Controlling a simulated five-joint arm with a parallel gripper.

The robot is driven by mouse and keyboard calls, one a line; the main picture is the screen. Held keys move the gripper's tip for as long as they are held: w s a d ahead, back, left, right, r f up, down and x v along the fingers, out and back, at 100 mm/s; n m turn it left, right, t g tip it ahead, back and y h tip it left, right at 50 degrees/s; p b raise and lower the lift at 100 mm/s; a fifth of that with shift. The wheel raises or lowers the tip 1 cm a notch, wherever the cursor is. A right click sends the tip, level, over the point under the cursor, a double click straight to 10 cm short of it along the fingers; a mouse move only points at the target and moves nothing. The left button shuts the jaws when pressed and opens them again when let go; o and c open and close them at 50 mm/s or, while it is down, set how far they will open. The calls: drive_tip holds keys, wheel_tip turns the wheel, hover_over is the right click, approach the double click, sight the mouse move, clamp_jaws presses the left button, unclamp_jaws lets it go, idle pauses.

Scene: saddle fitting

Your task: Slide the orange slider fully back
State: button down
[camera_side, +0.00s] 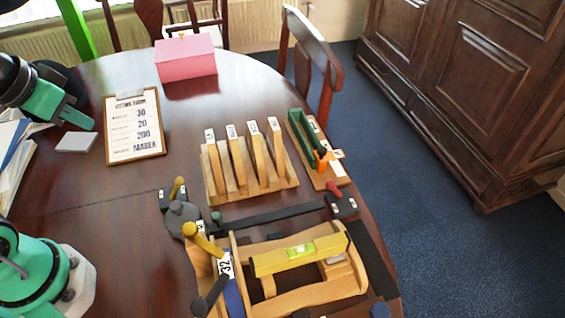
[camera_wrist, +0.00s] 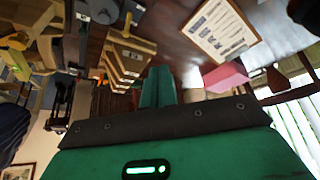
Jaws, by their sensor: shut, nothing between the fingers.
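The orange slider (camera_side: 323,158) appears as a small orange piece at the near end of a green channel (camera_side: 299,132). The channel sits on a wooden base at the table's right side. A pale tag lies beside the orange piece. How far along its travel the slider sits cannot be told exactly. My gripper (camera_side: 88,122) is at the far left, near the clipboard and well away from the slider. In the wrist view its green fingers (camera_wrist: 158,86) are together and empty.
A wooden rack (camera_side: 250,170) with several numbered upright slats stands left of the channel. A wooden saddle fixture (camera_side: 300,270) with a yellow level fills the front. A clipboard (camera_side: 134,150) and pink box (camera_side: 186,62) lie farther back. Table between clipboard and rack is clear.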

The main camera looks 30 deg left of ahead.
idle(0.3)
drive_tip(key=c, duration=1.3)
unclamp_jaws()
drive_tip(key=shift+w+r, duration=0.2)
drive_tip(key=shift+o, duration=0.2)
drive_tip(key=shift+w+d+r, duration=0.15)
drive_tip(key=shift+w, duration=0.05)
drive_tip(key=w+d+r+g, duration=0.2)
drive_tip(key=w+d, duration=0.4)
drive_tip(key=w, duration=0.4)
drive_tip(key=w+d+r+g, duration=0.1)
drive_tip(key=w+d+r, duration=0.1)
drive_tip(key=w+d, duration=0.65)
drive_tip(key=w+d+f+g, duration=0.1)
drive_tip(key=w+d+f, duration=0.3)
drive_tip(key=d+f, duration=0.1)
drive_tip(key=w+d+f, duration=0.4)
drive_tip(key=d+f, duration=0.1)
drive_tip(key=d, duration=0.1)
drive_tip(key=w+d+f+g, duration=0.1)
drive_tip(key=w+d+f, duration=0.3)
drive_tip(key=d+f, duration=0.1)
drive_tip(key=shift+w+d+g, duration=0.15)
drive_tip(key=shift+d+g, duration=0.15)
drive_tip(key=shift+d, duration=0.2)
drive_tip(key=shift+d+f, duration=0.15)
drive_tip(key=shift+d, duration=0.1)
